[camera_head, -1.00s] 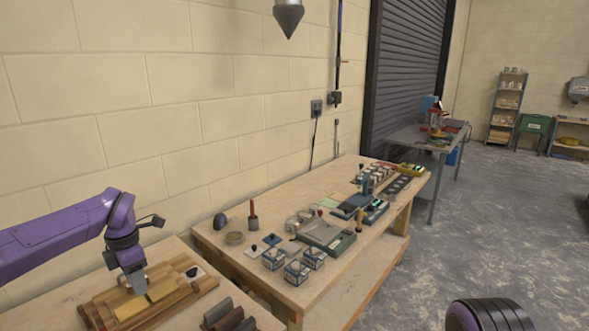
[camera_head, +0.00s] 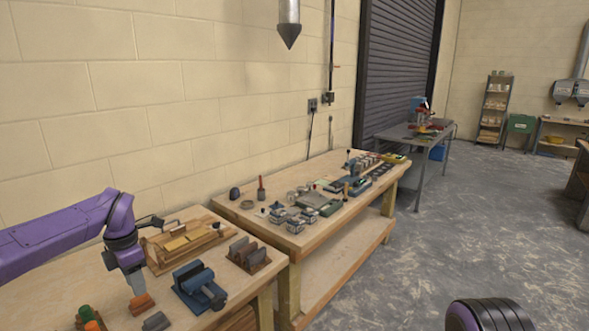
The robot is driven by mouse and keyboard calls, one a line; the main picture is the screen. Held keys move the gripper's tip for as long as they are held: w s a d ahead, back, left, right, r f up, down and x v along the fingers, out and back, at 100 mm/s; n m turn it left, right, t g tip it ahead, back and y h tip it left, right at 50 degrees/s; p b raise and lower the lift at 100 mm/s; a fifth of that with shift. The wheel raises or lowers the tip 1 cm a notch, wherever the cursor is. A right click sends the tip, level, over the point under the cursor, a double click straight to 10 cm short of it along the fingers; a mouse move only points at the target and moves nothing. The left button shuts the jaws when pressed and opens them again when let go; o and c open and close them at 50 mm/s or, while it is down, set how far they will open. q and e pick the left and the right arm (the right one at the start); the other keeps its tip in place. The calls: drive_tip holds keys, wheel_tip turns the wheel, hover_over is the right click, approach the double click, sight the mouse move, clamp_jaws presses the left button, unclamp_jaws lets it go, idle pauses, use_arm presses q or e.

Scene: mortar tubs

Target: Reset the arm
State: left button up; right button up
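My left gripper (camera_head: 137,284) hangs at the end of the purple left arm, over the near table (camera_head: 245,285) at the lower left. Its fingers point down and look close together, but the view is too small to show whether they are open. Their tips are above or beside an orange block (camera_head: 141,304); I cannot tell whether they touch it. My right arm shows only as a dark rounded link at the bottom right edge. My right gripper is out of view.
A wooden tray (camera_head: 160,262), a blue clamp-like tool (camera_head: 199,287) and a rack of grey and brown pieces (camera_head: 248,255) stand near the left gripper. A second workbench (camera_head: 300,238) holds several small items. Open floor (camera_head: 470,230) lies to the right.

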use_arm(q)
wheel_tip(320, 180, down, 11)
drive_tip(key=m+t+y+b, duration=0.1)
drive_tip(key=m+t+y, duration=0.15)
drive_tip(key=y, duration=0.45)
drive_tip(key=s+d+f+m+t+b, duration=0.1)
drive_tip(key=s+d+f+m, duration=0.25)
drive_tip(key=f, duration=0.25)
drive_tip(key=s+d+f+m+t+h+b, duration=0.1)
drive_tip(key=s+d+f+m+t+b, duration=0.1)
drive_tip(key=s+f+m, duration=0.3)
drive_tip(key=s+d+f+m+t+b, duration=0.1)
drive_tip(key=s+d+f, duration=0.2)
drive_tip(key=f, duration=0.4)
drive_tip(key=s+f+m+g+h+b, duration=0.1)
drive_tip(key=s+f+m, duration=0.2)
drive_tip(key=s, duration=0.6)
drive_tip(key=s+f+m+g+b, duration=0.1)
drive_tip(key=s+f+m+b, duration=0.1)
drive_tip(key=s+f, duration=0.3)
drive_tip(key=s+a+f+m+g+h+b, duration=0.1)
drive_tip(key=s+f+m, duration=0.3)
drive_tip(key=s, duration=0.8)
drive_tip(key=shift+s+f+h+b, duration=0.3)
drive_tip(key=shift+f+b, duration=0.2)
drive_tip(key=shift+f, duration=0.05)
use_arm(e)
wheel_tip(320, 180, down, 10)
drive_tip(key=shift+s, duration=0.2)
